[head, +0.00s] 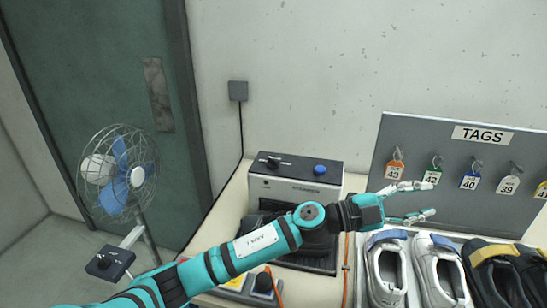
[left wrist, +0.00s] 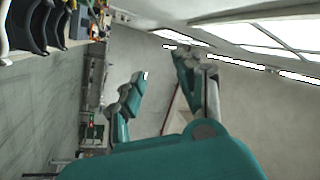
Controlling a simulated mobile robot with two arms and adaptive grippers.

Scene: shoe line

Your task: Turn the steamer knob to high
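The steamer (head: 292,190) is a pale box with a dark top at the back of the table, against the wall. Its black knob (head: 273,162) is on the left of the top panel, and a blue button (head: 320,169) is on the right. The knob's setting is too small to read. My left gripper (head: 434,199) is open and empty, with its fingers apart and pointing right, well to the right of the steamer and in front of the tag board. My left forearm covers part of the steamer's front. My right gripper is not in view.
The tag board (head: 398,138) has several hanging tags. Several shoes (head: 387,272) stand below my left gripper. An orange cable (head: 345,264) crosses the table. Wall space above the steamer is clear.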

